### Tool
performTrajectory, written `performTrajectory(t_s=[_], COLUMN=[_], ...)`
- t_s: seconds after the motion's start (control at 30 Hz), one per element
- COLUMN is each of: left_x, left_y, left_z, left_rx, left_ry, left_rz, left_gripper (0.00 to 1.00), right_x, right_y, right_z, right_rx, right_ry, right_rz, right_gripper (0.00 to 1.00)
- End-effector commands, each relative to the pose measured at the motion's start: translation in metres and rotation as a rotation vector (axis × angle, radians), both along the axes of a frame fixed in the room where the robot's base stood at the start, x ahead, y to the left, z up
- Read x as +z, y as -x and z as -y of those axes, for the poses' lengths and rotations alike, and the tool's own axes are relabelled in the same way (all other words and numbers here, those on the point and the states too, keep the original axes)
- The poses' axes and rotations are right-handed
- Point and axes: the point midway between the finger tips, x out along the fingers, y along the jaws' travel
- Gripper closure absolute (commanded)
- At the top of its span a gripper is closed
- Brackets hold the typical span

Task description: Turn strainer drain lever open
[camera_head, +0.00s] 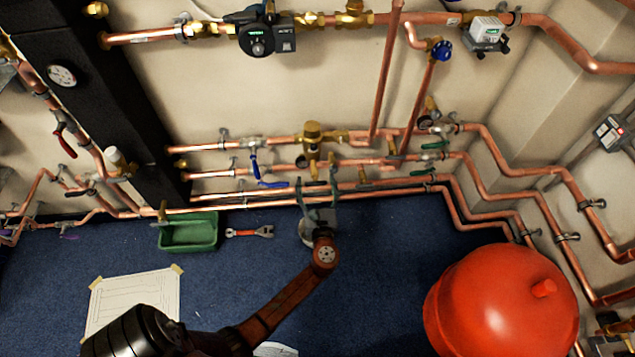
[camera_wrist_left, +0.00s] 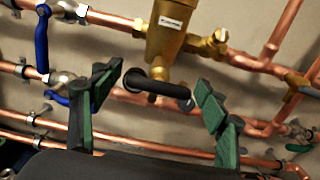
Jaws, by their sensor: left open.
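The brass strainer (camera_head: 312,138) stands on the middle copper pipework at the wall. In the left wrist view its brass body (camera_wrist_left: 165,38) carries a white label. My left gripper (camera_head: 317,184) is open in front of and below the strainer. In the wrist view its green-padded fingers (camera_wrist_left: 158,100) stand on either side of the lever, with visible gaps, and nothing is held. My right gripper is not in view.
Blue-handled valves (camera_head: 258,172) sit left of the strainer. Copper pipes (camera_head: 400,190) run along the wall just above the floor. A green tray (camera_head: 190,247), a red-handled wrench (camera_head: 250,232) and a paper sheet (camera_head: 133,300) lie on the blue floor. A red tank (camera_head: 500,305) stands lower right.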

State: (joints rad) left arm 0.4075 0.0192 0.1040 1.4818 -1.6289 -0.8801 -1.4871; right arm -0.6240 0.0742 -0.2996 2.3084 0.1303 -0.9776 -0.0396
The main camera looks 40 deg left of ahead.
Motion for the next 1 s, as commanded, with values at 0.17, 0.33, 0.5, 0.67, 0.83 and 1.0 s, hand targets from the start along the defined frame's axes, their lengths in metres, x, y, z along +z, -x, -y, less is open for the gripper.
performTrajectory(t_s=[0.17,0.33,0.5,0.67,0.83,1.0], left_x=[0.0010,0.0008,0.0007,0.0006,0.0007,0.0007], left_y=[-0.0005,-0.0002,-0.0002,-0.0003,-0.0005,-0.0003], left_z=[-0.0004,-0.0004,-0.0005,-0.0003,-0.0001,-0.0012], left_rx=[-0.001,0.000,0.000,-0.001,-0.001,-0.001], left_ry=[0.001,0.001,0.001,0.001,0.001,0.006], left_rz=[0.001,0.001,0.001,0.001,0.002,0.008], left_gripper=[0.32,0.40,0.52,0.63,0.74,0.74], right_x=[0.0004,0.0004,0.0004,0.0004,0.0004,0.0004], right_y=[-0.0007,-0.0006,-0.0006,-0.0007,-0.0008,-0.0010], right_z=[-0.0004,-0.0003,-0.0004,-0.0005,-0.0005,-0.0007], right_rx=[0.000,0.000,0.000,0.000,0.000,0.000], right_ry=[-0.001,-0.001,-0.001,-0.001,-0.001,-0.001], right_rz=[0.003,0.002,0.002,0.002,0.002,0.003], right_gripper=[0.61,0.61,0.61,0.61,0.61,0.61])
